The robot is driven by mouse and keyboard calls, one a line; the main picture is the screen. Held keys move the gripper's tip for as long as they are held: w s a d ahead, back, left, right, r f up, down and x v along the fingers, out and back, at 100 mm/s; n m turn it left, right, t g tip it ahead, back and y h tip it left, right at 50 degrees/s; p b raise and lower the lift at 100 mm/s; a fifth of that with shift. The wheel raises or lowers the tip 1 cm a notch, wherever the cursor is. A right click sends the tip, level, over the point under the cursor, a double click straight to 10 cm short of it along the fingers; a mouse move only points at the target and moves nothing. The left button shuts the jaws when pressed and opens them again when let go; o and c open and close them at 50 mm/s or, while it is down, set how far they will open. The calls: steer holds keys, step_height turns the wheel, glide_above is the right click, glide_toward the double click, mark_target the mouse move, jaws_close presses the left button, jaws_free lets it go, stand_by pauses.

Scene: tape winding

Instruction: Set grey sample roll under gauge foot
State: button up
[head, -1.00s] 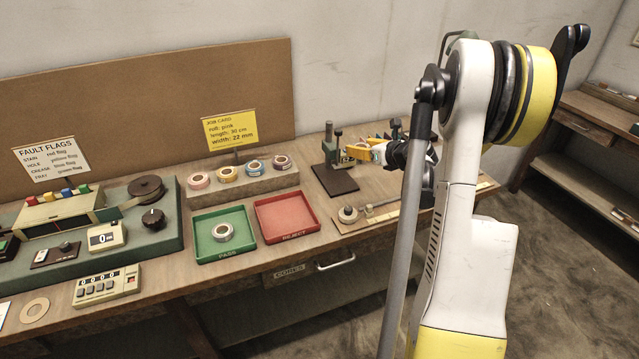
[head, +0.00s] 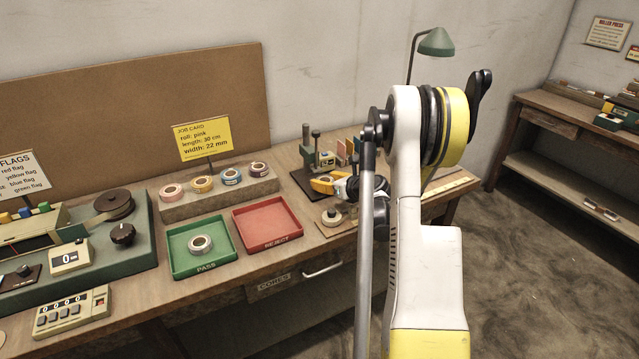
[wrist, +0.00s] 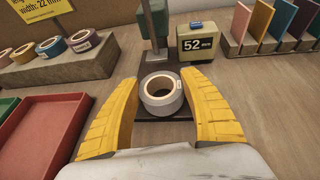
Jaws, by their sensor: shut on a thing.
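The grey sample roll (wrist: 162,93) sits between the two yellow fingers of my gripper (wrist: 160,80) in the wrist view, and the gripper is shut on it. The roll is upright on its flat side, over the gauge's dark base plate (wrist: 148,137). I cannot tell whether it touches the plate. The gauge's green foot and post (wrist: 153,30) stand just beyond the roll. The gauge display (wrist: 196,42) reads 52 mm. In the head view my gripper (head: 325,184) is at the gauge (head: 314,150), and the held roll is not clearly visible.
A green tray (head: 178,262) holds another pale roll (head: 200,245). A red tray (head: 268,229) is empty. Several coloured rolls stand on a wooden block (head: 255,187) left of the gauge. A rack of coloured plates (wrist: 265,45) is at the right.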

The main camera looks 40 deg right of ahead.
mark_target(321, 180)
steer(key=x, duration=0.1)
steer(key=b+x, duration=0.1)
steer(key=x, duration=0.1)
steer(key=shift+w+r, duration=0.3)
steer(key=shift+s+f+b, duration=0.1)
steer(key=shift+f+b, duration=0.45)
steer(key=shift+b, duration=0.1)
steer(key=shift+s+r, duration=0.1)
steer(key=shift+r, duration=0.05)
steer(key=o, duration=1)
steer(key=shift+c, duration=0.2)
